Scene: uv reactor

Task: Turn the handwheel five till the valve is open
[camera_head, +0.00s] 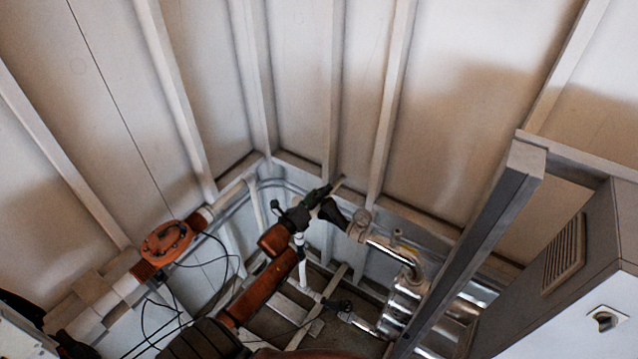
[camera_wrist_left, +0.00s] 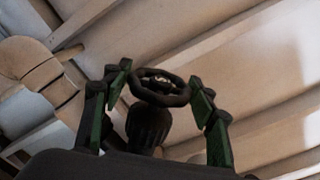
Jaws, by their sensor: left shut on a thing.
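The handwheel (camera_wrist_left: 160,88) is a dark ring in the left wrist view, on a dark ribbed valve body (camera_wrist_left: 149,126). My left gripper (camera_wrist_left: 160,92) has its green-padded fingers on either side of the ring and is shut on it. In the head view my left gripper (camera_head: 321,201) reaches in beside the dark valve body (camera_head: 335,214) at the end of a pipe. The wheel is mostly hidden there by the fingers. Whether the valve is open cannot be told. My right gripper is not in view.
A shiny pipe (camera_head: 392,247) leads right from the valve to a metal cylinder (camera_head: 399,307). A round orange device (camera_head: 168,243) sits on a pipe at left, with black cables below. A grey post (camera_head: 476,245) and cabinet (camera_head: 560,270) stand at right. Ribbed walls close in behind.

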